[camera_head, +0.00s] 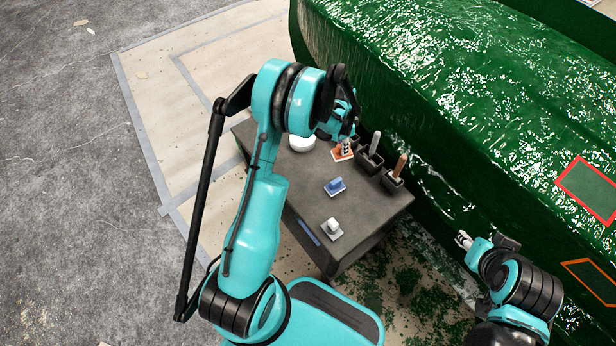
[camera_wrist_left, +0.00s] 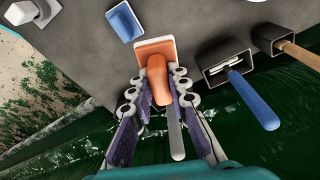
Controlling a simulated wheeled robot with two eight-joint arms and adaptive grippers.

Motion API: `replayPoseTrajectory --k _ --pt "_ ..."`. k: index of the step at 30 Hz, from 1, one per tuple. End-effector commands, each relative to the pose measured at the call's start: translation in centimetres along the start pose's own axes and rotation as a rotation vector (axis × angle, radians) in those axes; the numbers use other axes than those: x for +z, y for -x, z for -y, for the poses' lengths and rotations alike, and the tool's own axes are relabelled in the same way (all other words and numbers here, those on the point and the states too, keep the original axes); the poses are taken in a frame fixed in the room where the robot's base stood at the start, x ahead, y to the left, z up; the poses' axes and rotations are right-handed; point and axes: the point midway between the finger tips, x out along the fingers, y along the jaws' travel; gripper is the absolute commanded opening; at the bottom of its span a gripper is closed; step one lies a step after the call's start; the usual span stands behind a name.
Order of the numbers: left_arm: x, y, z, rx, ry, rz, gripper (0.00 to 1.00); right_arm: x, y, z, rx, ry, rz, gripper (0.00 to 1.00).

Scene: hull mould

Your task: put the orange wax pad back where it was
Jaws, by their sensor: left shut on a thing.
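The orange wax pad (camera_wrist_left: 154,50) has an orange handle and a pale-edged base. In the left wrist view my left gripper (camera_wrist_left: 158,88) is shut on its handle, with a finger on each side. In the head view the pad (camera_head: 341,153) shows at the far end of the dark table (camera_head: 300,190), partly hidden by my left gripper (camera_head: 346,138). I cannot tell whether its base touches the table top. My right gripper (camera_head: 463,240) is at the lower right, away from the table; its finger opening is not clear.
A blue pad (camera_head: 335,187) and a white pad (camera_head: 333,229) lie nearer on the table. A white round object (camera_head: 301,143) is left of the orange pad. Black holders with handled tools (camera_head: 370,158) line the right edge, beside the green hull (camera_head: 440,110).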

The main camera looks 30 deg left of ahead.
Motion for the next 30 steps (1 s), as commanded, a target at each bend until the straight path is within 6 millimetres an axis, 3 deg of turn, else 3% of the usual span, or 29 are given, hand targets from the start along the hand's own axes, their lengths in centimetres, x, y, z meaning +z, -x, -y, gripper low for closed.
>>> replayPoseTrajectory --k 5,8,15,21,26,30 --pt "0.5 -2.2 1.0 0.019 -0.061 0.001 0.00 0.3 -0.4 0.0 0.000 0.000 0.000 0.40" --pt "1.9 -3.1 1.4 0.021 -0.066 0.001 0.00 0.6 -0.8 0.0 0.000 0.000 0.000 0.40" --pt "7.9 -5.9 2.4 0.021 -0.064 0.001 0.00 1.9 -2.6 0.0 0.000 0.000 0.000 0.40" --pt "11.6 -7.4 3.1 0.021 -0.065 0.001 0.00 2.5 -3.6 0.0 0.000 0.000 0.000 0.40" --pt "12.5 -7.8 3.2 0.022 -0.068 0.001 0.00 2.7 -3.8 0.0 0.000 0.000 0.000 0.40" --pt "12.7 -9.4 3.2 0.021 -0.069 0.001 0.00 3.2 -4.5 0.0 0.000 0.000 0.000 0.40"
